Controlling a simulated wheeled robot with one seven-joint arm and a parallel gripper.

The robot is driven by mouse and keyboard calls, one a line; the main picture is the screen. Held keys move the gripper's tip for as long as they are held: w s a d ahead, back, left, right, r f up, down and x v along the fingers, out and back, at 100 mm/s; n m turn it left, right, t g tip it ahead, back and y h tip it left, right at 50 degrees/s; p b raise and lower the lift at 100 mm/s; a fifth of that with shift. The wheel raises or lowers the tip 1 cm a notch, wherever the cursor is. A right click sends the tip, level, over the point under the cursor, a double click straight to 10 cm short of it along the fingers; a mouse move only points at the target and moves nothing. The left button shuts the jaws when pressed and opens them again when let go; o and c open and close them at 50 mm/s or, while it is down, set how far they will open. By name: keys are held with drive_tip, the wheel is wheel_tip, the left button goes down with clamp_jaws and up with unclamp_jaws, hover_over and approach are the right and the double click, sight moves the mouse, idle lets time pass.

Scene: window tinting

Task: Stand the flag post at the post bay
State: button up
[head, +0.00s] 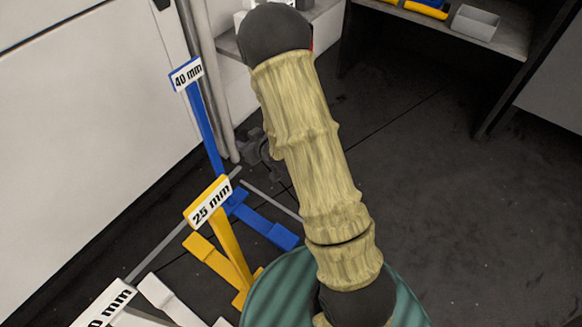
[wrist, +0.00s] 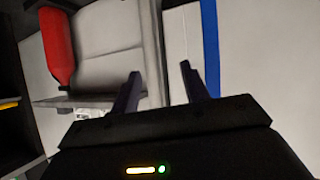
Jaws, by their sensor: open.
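Several stands with labels show in the head view; I cannot tell which one is the flag post. A blue stand (head: 206,130) labelled 40 mm rises at the upper left. A yellow stand (head: 229,245) labelled 25 mm is in front of it. A white stand (head: 160,296), its label partly cut off, is at the bottom left. No post bay can be made out. My gripper (wrist: 160,72) is open in the wrist view, with nothing between its fingers. In the head view my gripper cannot be seen.
Grey rods (head: 155,251) lie by the stands. A white panel (head: 85,110) is at left. A shelf with a grey bin (head: 474,22) is at top right; the dark floor (head: 440,180) below is clear. The wrist view shows a red cylinder (wrist: 58,48) and blue strip (wrist: 210,45).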

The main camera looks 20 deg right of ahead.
drive_tip(key=s+d+r+m+g+h, duration=0.1)
drive_tip(key=s+r+g, duration=0.3)
drive_tip(key=s, duration=0.6)
drive_tip(key=s+d+r+m+g+h, duration=0.2)
drive_tip(key=s+r, duration=0.4)
drive_tip(key=s, duration=0.5)
drive_tip(key=d+m+g, duration=0.1)
drive_tip(key=d+g, duration=0.1)
drive_tip(key=shift+r+m+g+h, duration=0.3)
drive_tip(key=shift+r+g, duration=0.1)
drive_tip(key=shift+s, duration=0.1)
drive_tip(key=w+p+v, duration=0.3)
drive_tip(key=p+v, duration=1)
drive_tip(key=p, duration=0.1)
drive_tip(key=shift+r, duration=0.75)
drive_tip(key=shift+a, duration=0.1)
drive_tip(key=shift+c, duration=1)
